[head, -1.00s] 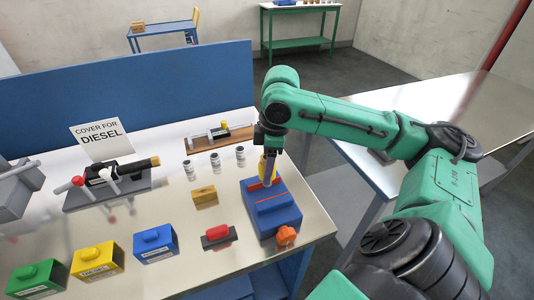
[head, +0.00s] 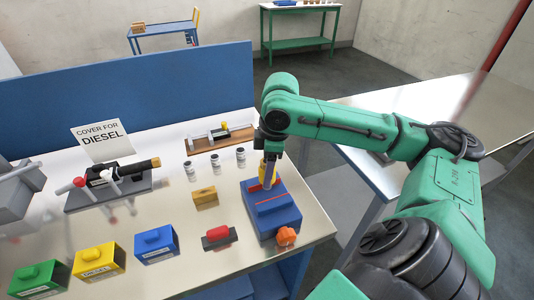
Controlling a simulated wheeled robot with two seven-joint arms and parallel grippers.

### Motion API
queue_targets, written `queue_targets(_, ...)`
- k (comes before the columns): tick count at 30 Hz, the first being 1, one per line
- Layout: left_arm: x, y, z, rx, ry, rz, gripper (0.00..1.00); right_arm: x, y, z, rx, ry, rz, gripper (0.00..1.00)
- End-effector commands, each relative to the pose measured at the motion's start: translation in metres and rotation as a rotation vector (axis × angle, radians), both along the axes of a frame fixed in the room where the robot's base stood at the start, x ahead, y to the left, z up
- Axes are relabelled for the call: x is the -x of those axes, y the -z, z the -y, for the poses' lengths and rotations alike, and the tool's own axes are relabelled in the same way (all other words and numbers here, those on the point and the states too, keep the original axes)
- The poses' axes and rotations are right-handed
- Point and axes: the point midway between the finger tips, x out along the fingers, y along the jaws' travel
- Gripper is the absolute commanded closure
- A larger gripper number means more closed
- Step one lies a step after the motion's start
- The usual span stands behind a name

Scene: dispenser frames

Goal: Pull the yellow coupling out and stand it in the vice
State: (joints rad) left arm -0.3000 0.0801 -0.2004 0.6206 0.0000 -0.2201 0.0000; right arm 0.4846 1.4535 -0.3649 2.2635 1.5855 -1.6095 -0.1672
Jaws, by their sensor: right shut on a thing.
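The yellow coupling (head: 262,171) is in the fingers of my right gripper (head: 270,170), which is shut on it. The gripper points down at the back end of the blue vice (head: 275,221), which has red strips on top and an orange knob (head: 286,236) at its front. The coupling's lower end is partly hidden by a finger and the vice, so I cannot tell whether it touches the vice or is seated between the jaws. My left gripper is not in view.
Green (head: 40,281), yellow (head: 99,264) and blue (head: 156,245) covers line the front. A red-topped block (head: 218,236) and yellow block (head: 205,197) lie left of the vice. Several small cylinders (head: 215,160), a wooden rack (head: 215,140) and a black-and-grey fixture (head: 108,190) stand behind.

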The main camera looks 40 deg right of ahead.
Motion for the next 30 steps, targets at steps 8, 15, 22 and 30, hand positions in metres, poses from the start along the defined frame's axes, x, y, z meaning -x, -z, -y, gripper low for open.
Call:
queue_targets(8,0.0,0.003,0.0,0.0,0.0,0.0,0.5,0.0,0.007,0.0,0.0,0.0,0.002,1.0)
queue_targets(15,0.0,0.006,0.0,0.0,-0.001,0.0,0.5,0.0,0.013,0.0,0.001,0.0,0.002,1.0)
queue_targets(22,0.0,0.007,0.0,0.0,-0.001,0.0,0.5,0.0,0.019,0.0,0.0,0.0,0.001,1.0)
queue_targets(30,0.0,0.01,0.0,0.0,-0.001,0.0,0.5,0.0,0.025,0.0,0.0,0.0,0.002,1.0)
